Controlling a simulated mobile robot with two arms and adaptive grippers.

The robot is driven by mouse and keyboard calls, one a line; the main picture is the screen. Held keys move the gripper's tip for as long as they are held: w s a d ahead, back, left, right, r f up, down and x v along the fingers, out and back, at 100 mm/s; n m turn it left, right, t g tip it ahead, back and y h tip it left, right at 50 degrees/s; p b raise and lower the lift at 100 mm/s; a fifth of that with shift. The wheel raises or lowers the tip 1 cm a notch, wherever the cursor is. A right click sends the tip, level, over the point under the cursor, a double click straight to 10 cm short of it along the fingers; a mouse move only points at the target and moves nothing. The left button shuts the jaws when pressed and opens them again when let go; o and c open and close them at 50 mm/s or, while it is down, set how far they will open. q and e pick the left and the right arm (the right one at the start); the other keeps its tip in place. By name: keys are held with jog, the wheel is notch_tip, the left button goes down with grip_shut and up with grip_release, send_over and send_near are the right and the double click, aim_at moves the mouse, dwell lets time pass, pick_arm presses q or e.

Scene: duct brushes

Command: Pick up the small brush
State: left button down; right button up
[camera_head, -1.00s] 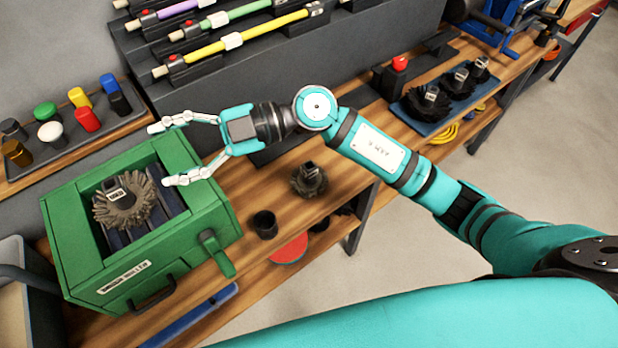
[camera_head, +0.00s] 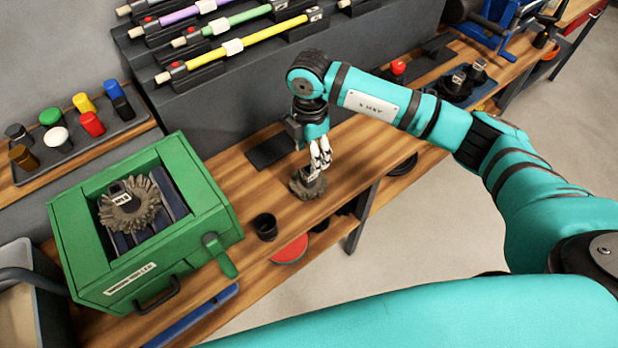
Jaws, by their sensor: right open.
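A small dark round brush (camera_head: 301,189) lies on the wooden bench, to the right of a green box. My right gripper (camera_head: 320,165) points down right at this brush, its pale fingers over the brush's top. The fingers are close together in the picture and partly hide the brush; I cannot tell whether they touch it. A larger brush (camera_head: 131,206) with grey-brown bristles sits inside the green box (camera_head: 212,220). More dark brushes (camera_head: 458,82) stand on a blue tray at the back right, partly hidden by my right arm. My left gripper is not in view.
A small black cup (camera_head: 265,226) stands on the bench near its front edge. Several coloured knobs stand on a tray (camera_head: 88,141) at left. A rack with several coloured poles (camera_head: 246,46) stands behind. Bare bench lies right of the brush.

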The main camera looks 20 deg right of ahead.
aim_at(309, 165)
notch_tip(309, 165, down, 4)
jog(key=shift+p, duration=0.35)
jog(key=shift+a+f, duration=0.1)
jog(key=shift+f, duration=0.15)
notch_tip(309, 165, down, 4)
jog(key=shift+r+p, duration=0.15)
jog(key=shift+p, duration=0.75)
jog(key=shift+f, duration=0.5)
jog(key=shift+c, duration=0.2)
grip_shut()
